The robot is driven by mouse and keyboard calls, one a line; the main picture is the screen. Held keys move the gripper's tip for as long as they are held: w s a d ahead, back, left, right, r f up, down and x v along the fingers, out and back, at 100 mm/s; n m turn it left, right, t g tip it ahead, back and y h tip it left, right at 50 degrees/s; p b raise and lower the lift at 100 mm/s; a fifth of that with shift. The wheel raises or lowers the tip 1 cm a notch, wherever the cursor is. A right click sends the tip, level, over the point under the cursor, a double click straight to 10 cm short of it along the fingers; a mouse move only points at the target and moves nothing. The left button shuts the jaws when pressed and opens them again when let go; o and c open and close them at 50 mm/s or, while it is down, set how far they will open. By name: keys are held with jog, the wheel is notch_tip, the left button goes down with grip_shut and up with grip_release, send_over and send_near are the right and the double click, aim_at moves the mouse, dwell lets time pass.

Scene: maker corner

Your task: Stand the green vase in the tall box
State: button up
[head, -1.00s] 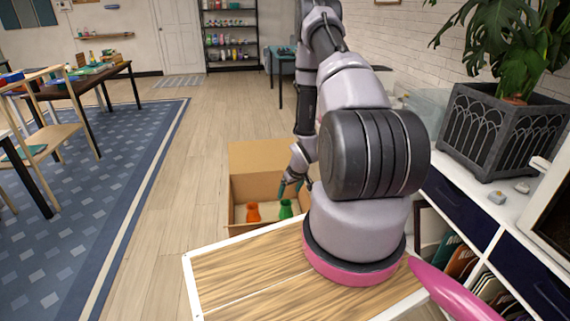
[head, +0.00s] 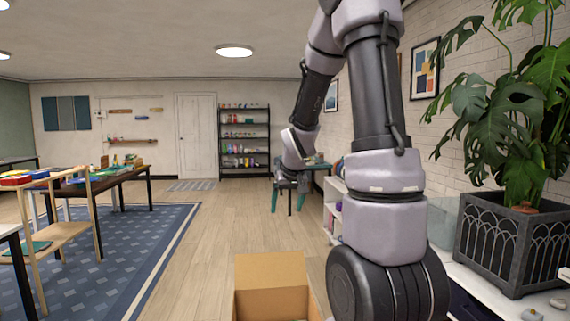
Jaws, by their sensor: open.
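A brown cardboard box (head: 270,271) stands open on the floor at the bottom centre of the head view. Its raised back flap and part of its inside show, and the picture's lower edge cuts off the rest. No vase is visible now; the lower part of the box is out of frame. My gripper (head: 288,206) hangs above and behind the box in the picture, fingers pointing down.
A white cabinet top with a potted plant (head: 512,240) runs along the right. Bare wooden floor (head: 190,270) lies left of the box.

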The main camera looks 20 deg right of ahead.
jog(key=s+a+r+y, duration=0.1)
jog(key=s+a+r, duration=0.2)
jog(key=s+r, duration=0.2)
jog(key=s+a+r+m+t+y, duration=0.1)
jog(key=s+a+r, duration=0.3)
jog(key=s, duration=0.5)
jog(key=s+a+r+m+y, duration=0.1)
jog(key=s+a+r, duration=0.2)
jog(key=s+r, duration=0.5)
jog(key=shift+a, duration=0.15)
jog(key=shift+t, duration=0.3)
